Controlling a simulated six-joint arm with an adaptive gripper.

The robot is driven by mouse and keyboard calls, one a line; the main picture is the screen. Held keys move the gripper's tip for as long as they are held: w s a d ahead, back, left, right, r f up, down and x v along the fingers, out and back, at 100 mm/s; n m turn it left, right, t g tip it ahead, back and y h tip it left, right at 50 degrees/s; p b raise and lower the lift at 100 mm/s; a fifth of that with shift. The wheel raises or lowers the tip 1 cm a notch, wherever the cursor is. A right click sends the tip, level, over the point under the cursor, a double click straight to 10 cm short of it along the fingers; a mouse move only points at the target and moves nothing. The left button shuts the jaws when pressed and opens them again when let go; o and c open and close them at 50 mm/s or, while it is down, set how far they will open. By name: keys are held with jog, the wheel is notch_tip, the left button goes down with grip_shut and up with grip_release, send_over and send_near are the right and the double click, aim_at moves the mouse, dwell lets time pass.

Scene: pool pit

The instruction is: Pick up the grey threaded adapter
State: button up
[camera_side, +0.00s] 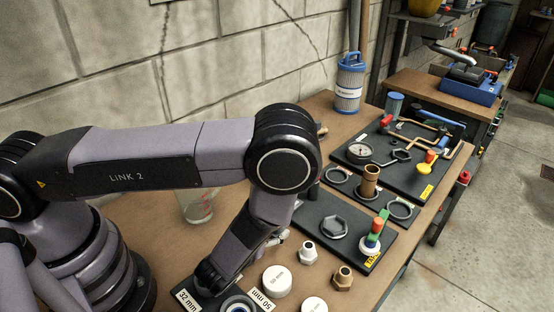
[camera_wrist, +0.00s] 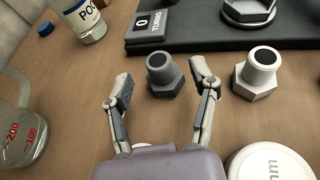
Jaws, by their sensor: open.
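The grey threaded adapter (camera_wrist: 164,76) stands upright on the wooden table in the wrist view, hex base down and threaded bore up. My gripper (camera_wrist: 161,88) is open, with one finger on each side of the near approach to the adapter. The adapter sits just beyond or between the fingertips; no contact shows. In the side view my gripper (camera_side: 279,238) is mostly hidden behind my wrist, and I cannot make out the grey adapter there.
A white adapter (camera_wrist: 257,76) stands close to the right finger; it also shows in the side view (camera_side: 307,252). A brass adapter (camera_side: 343,277) and round white caps (camera_side: 277,281) are nearby. A black tray (camera_wrist: 200,30) lies behind. A measuring beaker (camera_wrist: 22,125) stands left.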

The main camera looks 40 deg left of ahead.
jog(key=shift+x, duration=1.5)
grip_shut()
